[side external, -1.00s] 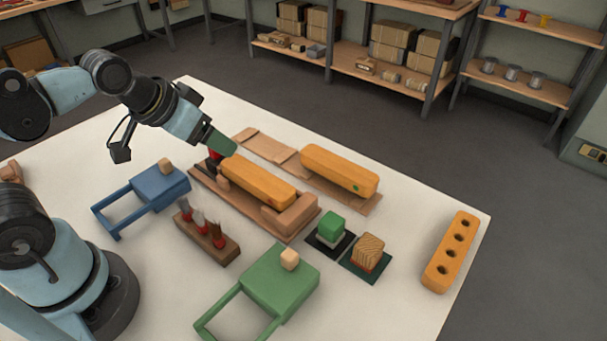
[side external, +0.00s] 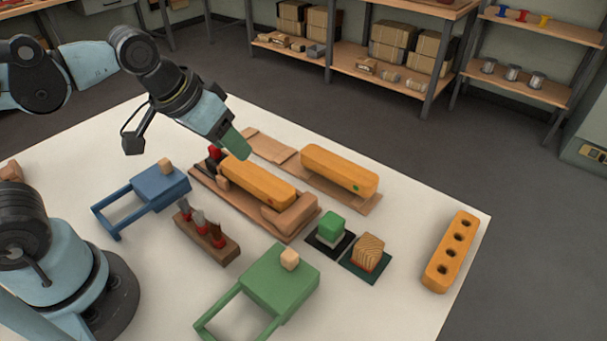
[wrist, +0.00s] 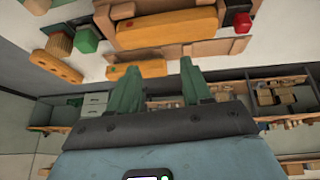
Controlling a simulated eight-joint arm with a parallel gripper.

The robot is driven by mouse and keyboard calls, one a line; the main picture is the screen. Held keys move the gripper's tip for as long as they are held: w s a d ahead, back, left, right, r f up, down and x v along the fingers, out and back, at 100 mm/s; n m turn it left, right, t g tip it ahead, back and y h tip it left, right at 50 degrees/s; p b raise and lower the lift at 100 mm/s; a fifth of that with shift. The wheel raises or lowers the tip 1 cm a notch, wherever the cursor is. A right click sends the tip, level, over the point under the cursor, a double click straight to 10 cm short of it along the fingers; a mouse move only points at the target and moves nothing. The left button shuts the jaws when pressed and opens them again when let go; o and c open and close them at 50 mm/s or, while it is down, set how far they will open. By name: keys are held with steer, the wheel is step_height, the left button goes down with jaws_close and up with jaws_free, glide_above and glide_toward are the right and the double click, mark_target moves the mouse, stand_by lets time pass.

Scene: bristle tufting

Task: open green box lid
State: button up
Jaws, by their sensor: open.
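The green box (side external: 277,280) stands at the front of the white table in the side view. Its lid is on and shut, with a small wooden knob (side external: 289,260) on top. An open green frame (side external: 228,315) extends from it toward the lower left. My gripper (side external: 240,148) is well away from it, up and to the left, raised above the far end of the orange block in the wooden fixture. In the wrist view, the two green fingers of my gripper (wrist: 159,68) are apart with nothing held between them.
An orange block (side external: 258,182) lies in a wooden fixture, with another orange block (side external: 340,170) behind. A blue box (side external: 160,185), a brush rack (side external: 205,235), a green cube (side external: 331,226), a bristled block (side external: 369,252) and a holed orange block (side external: 451,252) stand around. The front right tabletop is clear.

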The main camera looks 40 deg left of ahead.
steer(key=d+r+g, duration=0.2)
steer(key=d+g, duration=0.1)
steer(key=d, duration=0.5)
steer(key=g, duration=0.3)
glide_toward(289, 254)
steer(key=shift+y, duration=0.4)
steer(key=shift+s+d+f, duration=0.1)
steer(key=shift+d+f, duration=0.05)
steer(key=shift+f, duration=1.95)
steer(key=shift+s+d+f, duration=0.1)
steer(key=shift+d+f, duration=0.1)
steer(key=shift+f, duration=1.95)
jaws_close()
